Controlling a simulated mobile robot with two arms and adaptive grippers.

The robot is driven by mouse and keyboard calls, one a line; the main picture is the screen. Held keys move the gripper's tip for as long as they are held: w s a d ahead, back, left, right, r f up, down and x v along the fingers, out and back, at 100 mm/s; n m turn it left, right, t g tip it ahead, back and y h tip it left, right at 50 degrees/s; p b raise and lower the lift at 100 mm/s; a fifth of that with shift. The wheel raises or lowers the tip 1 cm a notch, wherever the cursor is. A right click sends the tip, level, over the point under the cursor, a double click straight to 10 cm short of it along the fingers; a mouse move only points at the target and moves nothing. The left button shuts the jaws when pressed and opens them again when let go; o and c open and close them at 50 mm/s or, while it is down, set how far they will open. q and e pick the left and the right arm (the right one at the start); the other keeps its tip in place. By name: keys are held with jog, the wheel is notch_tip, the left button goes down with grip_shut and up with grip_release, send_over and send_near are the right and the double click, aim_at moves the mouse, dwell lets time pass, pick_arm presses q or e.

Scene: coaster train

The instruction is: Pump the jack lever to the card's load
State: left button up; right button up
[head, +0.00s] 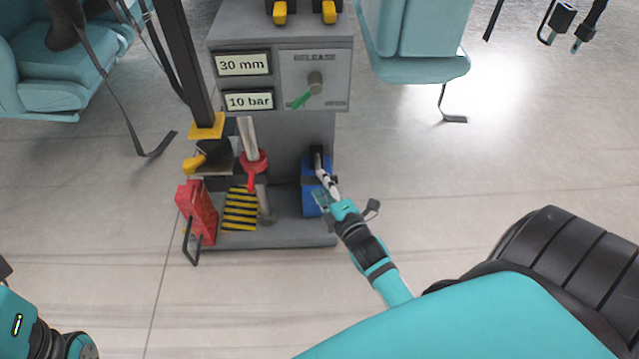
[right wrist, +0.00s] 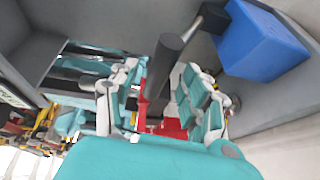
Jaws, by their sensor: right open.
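The jack stand is a grey cabinet with a display reading 30 mm (head: 243,64) and one reading 10 bar (head: 249,101). A blue block (head: 310,197) stands at the right of its base. My right gripper (head: 330,188) is in front of this block. In the right wrist view, a dark cylindrical handle (right wrist: 168,62), apparently the lever, runs between the open fingers (right wrist: 160,100). I cannot tell whether they touch it. The blue block (right wrist: 258,42) is beyond the fingers, at upper right. I cannot make out a load card. My left gripper does not show.
Teal seats (head: 415,70) flank the cabinet. The floor (head: 270,290) in front is clear.

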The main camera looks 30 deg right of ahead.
aim_at(318, 167)
jog(key=shift+w+d+f, duration=0.1)
jog(key=shift+w, duration=0.55)
jog(key=shift+w+d+f, duration=0.1)
jog(key=shift+w, duration=0.5)
jog(key=shift+r, duration=0.1)
jog(key=c, duration=0.8)
jog(key=shift+r, duration=0.1)
grip_shut()
